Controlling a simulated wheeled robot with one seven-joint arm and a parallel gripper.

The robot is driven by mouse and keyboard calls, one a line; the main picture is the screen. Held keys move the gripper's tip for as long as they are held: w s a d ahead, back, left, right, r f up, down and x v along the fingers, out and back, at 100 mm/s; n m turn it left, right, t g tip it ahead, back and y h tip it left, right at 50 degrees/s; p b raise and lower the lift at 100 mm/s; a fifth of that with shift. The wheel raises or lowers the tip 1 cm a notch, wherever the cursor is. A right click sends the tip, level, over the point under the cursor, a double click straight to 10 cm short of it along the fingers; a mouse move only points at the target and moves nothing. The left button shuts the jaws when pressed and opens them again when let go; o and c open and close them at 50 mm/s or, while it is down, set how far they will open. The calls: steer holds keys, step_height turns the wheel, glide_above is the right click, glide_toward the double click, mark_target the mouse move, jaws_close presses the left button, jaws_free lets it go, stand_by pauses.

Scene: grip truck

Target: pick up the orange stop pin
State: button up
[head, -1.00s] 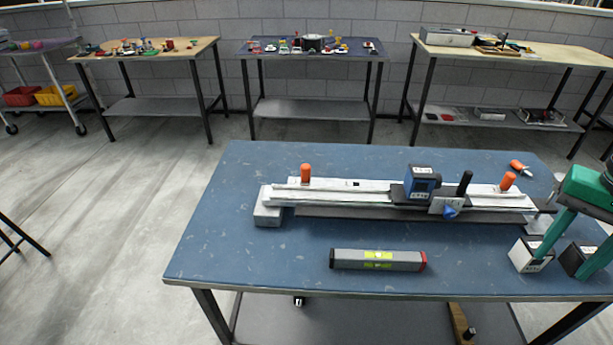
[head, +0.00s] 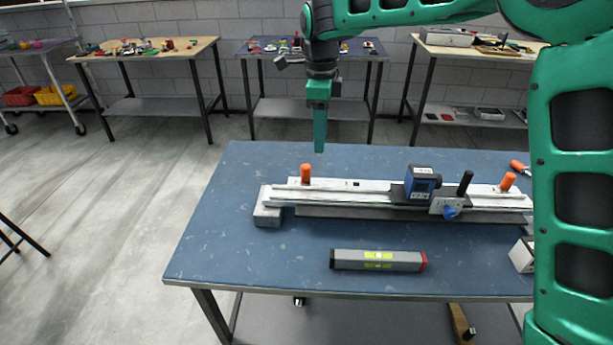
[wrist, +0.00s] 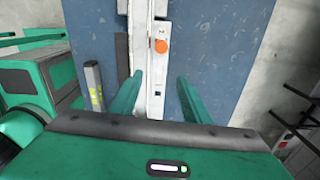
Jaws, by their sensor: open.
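An orange stop pin (head: 305,173) stands upright near the left end of the pale rail (head: 345,184) on the blue table. A similar orange pin (head: 508,181) stands near the rail's right end. My gripper (head: 319,150) points down, above and slightly right of the left pin, apart from it in the head view. In the wrist view, my gripper (wrist: 160,76) is open and empty, its two green fingers spread. There the orange pin (wrist: 161,46) shows as a round top beyond the fingertips, roughly between their lines.
A blue device (head: 422,182) and black-handled clamp (head: 464,184) sit on the rail. A grey spirit level (head: 378,260) lies in front. An orange-handled item (head: 518,167) lies behind the rail's right end, partly hidden by my arm. The table's left part is clear.

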steer(key=a, duration=0.2)
steer(key=a+f, duration=0.1)
steer(key=shift+a+m, duration=0.3)
steer(key=shift+a, duration=0.1)
glide_above(306, 166)
step_height(306, 166, down, 4)
steer(key=shift+a+f, duration=0.1)
steer(key=shift+a, duration=0.05)
steer(key=shift+f, duration=3.2)
jaws_close()
